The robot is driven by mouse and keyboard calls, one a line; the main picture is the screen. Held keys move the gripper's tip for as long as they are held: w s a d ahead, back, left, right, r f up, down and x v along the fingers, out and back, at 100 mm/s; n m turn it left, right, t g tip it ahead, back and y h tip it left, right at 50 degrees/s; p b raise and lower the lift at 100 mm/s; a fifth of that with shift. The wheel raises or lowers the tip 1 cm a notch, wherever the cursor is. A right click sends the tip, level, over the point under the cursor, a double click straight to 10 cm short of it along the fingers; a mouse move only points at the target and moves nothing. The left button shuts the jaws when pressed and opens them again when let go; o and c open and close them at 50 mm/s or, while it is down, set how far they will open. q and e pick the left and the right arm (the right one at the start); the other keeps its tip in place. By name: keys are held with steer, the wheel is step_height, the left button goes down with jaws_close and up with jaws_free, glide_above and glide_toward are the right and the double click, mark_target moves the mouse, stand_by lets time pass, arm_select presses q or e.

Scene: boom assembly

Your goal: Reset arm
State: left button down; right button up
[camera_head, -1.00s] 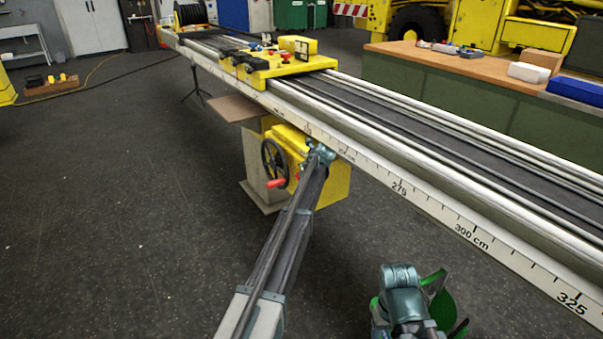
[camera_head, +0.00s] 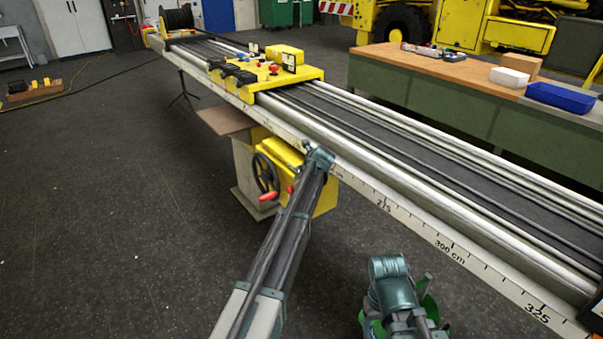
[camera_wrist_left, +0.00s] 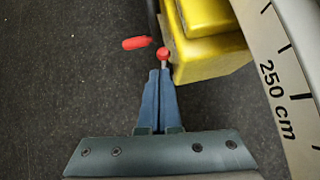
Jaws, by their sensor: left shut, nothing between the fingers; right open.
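My left arm reaches up from the bottom of the head view to its gripper (camera_head: 318,157), beside the near edge of the long metal rail (camera_head: 450,250). Its fingertips are hard to make out there. In the left wrist view the blue fingers (camera_wrist_left: 161,73) are shut and empty. A red-knobbed lever (camera_wrist_left: 164,54) appears just beyond their tips; I cannot tell whether they touch. My right gripper (camera_head: 428,300), with green parts, is open at the bottom of the head view, in front of the rail. Its fingertips are partly hidden by my wrist.
A yellow machine box (camera_head: 325,200) with a handwheel (camera_head: 266,175) and red handle (camera_head: 269,196) stands under the rail. A yellow carriage (camera_head: 300,78) sits on the rail. A workbench (camera_head: 440,65) stands behind.

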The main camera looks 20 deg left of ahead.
arm_select(q)
steer(key=s+d+f+n+g+h, duration=0.2)
steer(key=s+d+n, duration=0.55)
steer(key=s, duration=0.85)
steer(key=s+d+f+n+g+h, duration=0.15)
steer(key=s+d+n, duration=0.6)
steer(key=s, duration=0.85)
steer(key=s+d+f+n+g+h, duration=0.1)
steer(key=s+d+f+n+g, duration=0.15)
steer(key=s+d+n, duration=0.9)
steer(key=s+a+r+m+p, duration=0.1)
steer(key=s+a+r+p, duration=0.1)
steer(key=r+p, duration=0.5)
steer(key=s+a+r+m+p, duration=0.2)
steer(key=r+p, duration=0.5)
steer(key=shift+s+a+r, duration=0.15)
steer(key=shift+s+r, duration=0.05)
steer(key=shift+s, duration=0.1)
